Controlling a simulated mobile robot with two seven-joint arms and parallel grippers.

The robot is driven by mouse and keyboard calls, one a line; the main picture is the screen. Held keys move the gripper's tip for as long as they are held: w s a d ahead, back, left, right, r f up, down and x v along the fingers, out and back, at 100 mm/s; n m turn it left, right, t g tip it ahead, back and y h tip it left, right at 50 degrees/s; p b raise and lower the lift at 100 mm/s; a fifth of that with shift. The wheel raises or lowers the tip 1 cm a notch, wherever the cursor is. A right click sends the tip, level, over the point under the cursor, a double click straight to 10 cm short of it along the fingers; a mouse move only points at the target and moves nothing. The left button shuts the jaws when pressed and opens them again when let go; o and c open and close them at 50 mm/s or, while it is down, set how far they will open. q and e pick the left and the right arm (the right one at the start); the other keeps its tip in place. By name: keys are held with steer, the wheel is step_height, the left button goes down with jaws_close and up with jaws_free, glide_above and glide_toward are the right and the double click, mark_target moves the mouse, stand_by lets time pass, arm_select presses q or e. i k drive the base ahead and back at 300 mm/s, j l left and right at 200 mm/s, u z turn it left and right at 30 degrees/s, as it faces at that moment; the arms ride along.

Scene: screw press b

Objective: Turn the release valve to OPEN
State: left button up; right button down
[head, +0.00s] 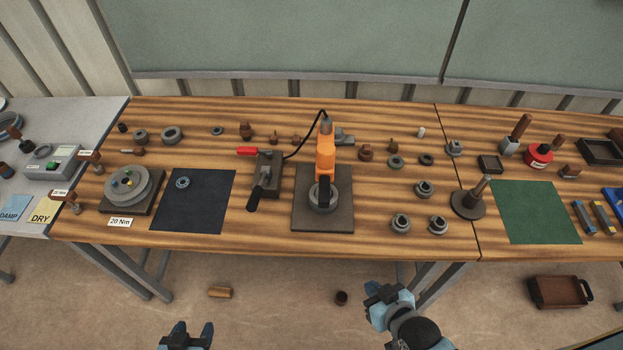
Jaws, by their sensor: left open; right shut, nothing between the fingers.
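An orange press (325,150) stands on a dark square base plate (339,213) near the middle of the wooden bench. Left of it is a dark block (270,171) with a red handle (246,151) pointing left at its top and a black lever (258,192) slanting to the front. A black hose joins this block to the press. The red handle looks like the release valve's; no OPEN marking is readable. My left gripper (187,333) is open and empty, low in front of the bench. My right gripper (376,298) is shut and empty, in front of the bench; both are well apart from the valve.
A dark mat (193,213) with a small ring lies left of the block. A round dial fixture (128,189) stands farther left. Several rings and knobs stand right of the press, near a tall-stemmed stand (468,203) and green mat (536,224). The bench front edge lies between grippers and block.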

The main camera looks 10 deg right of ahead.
mark_target(240, 150)
steer(key=i+z, duration=0.2)
steer(key=z, duration=0.25)
steer(key=i+j+z, duration=0.15)
steer(key=z, duration=0.35)
steer(key=i, duration=0.05)
